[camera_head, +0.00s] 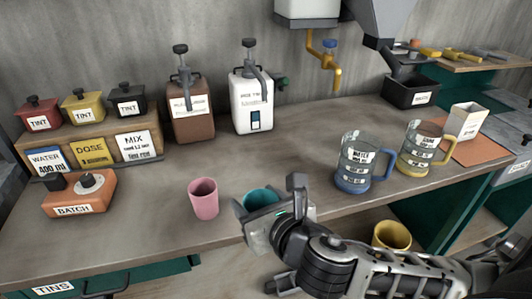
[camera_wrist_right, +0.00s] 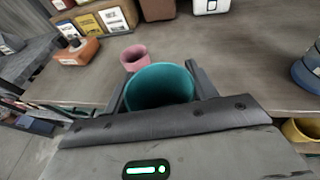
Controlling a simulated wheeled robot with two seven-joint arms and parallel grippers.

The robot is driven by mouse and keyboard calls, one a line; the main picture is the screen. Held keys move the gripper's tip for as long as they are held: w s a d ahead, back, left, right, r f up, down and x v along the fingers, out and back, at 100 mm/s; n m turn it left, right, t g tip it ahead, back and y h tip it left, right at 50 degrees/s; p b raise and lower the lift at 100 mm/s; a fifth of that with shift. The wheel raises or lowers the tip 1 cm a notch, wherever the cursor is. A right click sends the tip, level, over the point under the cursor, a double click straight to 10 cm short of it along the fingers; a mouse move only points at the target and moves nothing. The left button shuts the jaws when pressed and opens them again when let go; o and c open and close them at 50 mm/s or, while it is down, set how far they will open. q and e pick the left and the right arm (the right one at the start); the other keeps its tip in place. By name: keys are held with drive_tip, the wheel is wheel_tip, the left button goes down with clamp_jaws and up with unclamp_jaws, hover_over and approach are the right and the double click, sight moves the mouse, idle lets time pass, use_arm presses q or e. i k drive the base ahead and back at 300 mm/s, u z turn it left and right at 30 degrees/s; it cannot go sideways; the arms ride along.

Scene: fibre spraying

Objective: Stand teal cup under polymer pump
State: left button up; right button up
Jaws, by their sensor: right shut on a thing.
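The teal cup (camera_head: 261,198) is near the table's front edge, right of the pink cup (camera_head: 203,198). My right gripper (camera_head: 270,208) is shut on it, with a finger on each side; the cup's open top also shows in the wrist view (camera_wrist_right: 160,86). Whether its base touches the table is hidden. Two pump dispensers stand at the back: a brown one (camera_head: 192,117) and a white one (camera_head: 253,112). Their labels are too small to read surely, so I cannot tell which is the polymer pump. The cup is in front of both, apart from them. My left gripper is out of view.
A blue-based jug (camera_head: 352,172) and a yellow-based jug (camera_head: 421,155) stand at right. The tint rack (camera_head: 60,137) and orange batch box (camera_head: 80,195) are at left. A yellow tap (camera_head: 329,65) hangs behind. The table between cup and pumps is clear.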

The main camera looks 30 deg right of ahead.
sight(264, 151)
drive_tip(key=u, duration=2.1)
drive_tip(key=k, duration=1.1)
drive_tip(key=z, duration=1.75)
drive_tip(key=i, duration=1)
drive_tip(key=u, duration=0.05)
